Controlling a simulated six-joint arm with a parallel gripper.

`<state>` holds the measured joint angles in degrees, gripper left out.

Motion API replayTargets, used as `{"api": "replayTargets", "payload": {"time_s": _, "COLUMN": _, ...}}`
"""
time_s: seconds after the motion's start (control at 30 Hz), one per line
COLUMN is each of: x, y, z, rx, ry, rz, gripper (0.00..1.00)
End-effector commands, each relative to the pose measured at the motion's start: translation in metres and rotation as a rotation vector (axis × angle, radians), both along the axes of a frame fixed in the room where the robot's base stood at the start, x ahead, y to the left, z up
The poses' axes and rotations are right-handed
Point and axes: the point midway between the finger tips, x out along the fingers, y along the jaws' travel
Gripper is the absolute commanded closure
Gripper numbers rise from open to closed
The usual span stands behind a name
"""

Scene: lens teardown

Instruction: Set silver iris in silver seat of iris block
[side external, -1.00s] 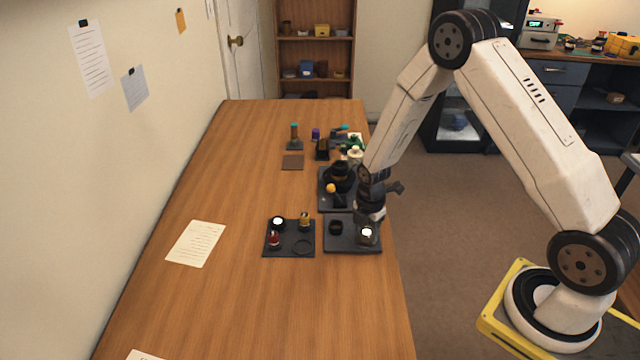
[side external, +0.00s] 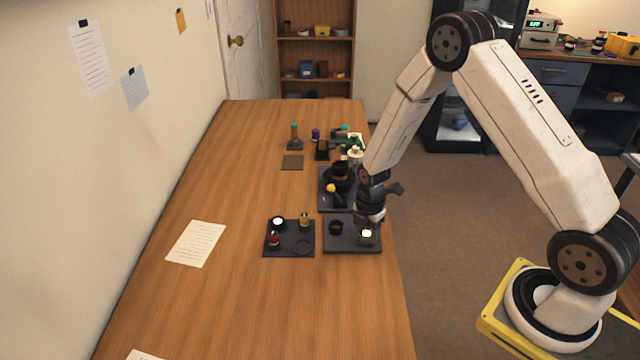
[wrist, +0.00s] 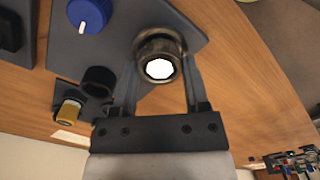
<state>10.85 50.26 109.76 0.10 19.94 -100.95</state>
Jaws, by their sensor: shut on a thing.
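My gripper (wrist: 160,85) has its two fingers on either side of a round metal part, which I take to be the silver iris (wrist: 146,47), and is shut on it. The part has a dull metallic rim and a bright white centre. In the side view, the iris (side external: 367,236) shows as a small bright-faced part at the right of a dark plate (side external: 352,247), just below my gripper (side external: 368,224). Whether it touches the plate or a seat under it, I cannot tell. A dark open ring (wrist: 98,82) stands on the plate beside it.
A blue knob with a white mark (wrist: 88,12) is near the iris in the wrist view. A dark tray (side external: 289,252) to the left holds a gold cylinder (side external: 304,222), a red part (side external: 274,239) and a white-topped part (side external: 278,222).

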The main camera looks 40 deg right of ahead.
Motion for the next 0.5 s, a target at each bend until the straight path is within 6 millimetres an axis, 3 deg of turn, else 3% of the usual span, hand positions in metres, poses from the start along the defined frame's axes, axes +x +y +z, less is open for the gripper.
{"api": "replayTargets", "payload": {"time_s": 0.5, "x": 0.0002, "y": 0.0, "z": -0.0043, "rx": 0.0, "ry": -0.001, "rz": 0.0, "gripper": 0.94}}
